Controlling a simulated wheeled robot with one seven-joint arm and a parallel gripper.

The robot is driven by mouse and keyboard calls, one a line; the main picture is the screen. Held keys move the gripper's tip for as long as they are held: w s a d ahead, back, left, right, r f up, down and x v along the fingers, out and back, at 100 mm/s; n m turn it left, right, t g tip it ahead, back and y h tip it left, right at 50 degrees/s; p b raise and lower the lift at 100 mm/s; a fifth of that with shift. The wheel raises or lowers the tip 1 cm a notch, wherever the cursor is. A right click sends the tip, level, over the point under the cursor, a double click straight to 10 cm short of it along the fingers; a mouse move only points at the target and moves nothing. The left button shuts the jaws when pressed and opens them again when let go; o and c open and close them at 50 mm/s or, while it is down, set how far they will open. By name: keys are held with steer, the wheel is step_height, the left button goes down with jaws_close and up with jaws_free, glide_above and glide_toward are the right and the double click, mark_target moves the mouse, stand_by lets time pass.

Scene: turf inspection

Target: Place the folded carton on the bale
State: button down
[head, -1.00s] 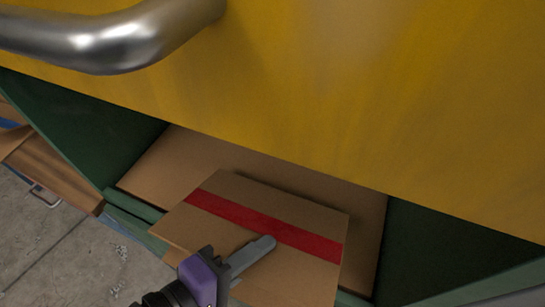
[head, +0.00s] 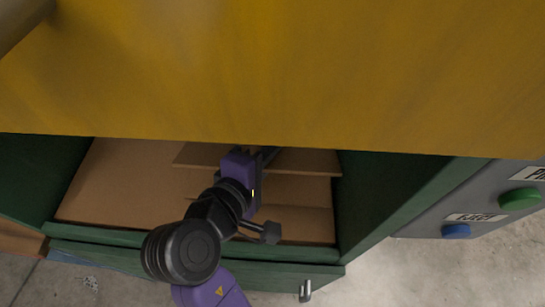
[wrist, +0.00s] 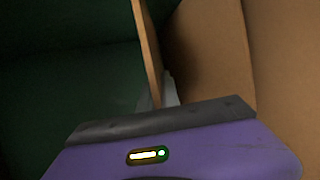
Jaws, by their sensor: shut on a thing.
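The folded carton (head: 310,161) is a flat brown board, seen nearly edge-on inside the green chamber, just under the yellow panel. Its red stripe is not in view now. My gripper (head: 265,156) reaches into the chamber and is shut on the carton; its fingertips are partly hidden. In the wrist view the carton (wrist: 147,45) is a thin upright-looking edge between the fingers (wrist: 168,90). The bale (head: 125,185) is the brown cardboard mass on the chamber floor, below the carton. It also shows in the wrist view (wrist: 220,55). I cannot tell whether carton and bale touch.
The yellow panel (head: 270,75) hangs low over the opening and hides the chamber's back. Green walls (head: 380,190) bound it at both sides, with a green front sill (head: 130,257). A grey control panel (head: 470,200) with blue (head: 456,231) and green (head: 519,198) buttons stands right.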

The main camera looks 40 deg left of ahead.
steer(key=shift+w+f, duration=0.1)
steer(key=shift+w, duration=0.3)
steer(key=shift+f, duration=1.65)
steer(key=c, duration=1.6)
jaws_free()
steer(key=shift+f, duration=0.1)
steer(key=v, duration=1.2)
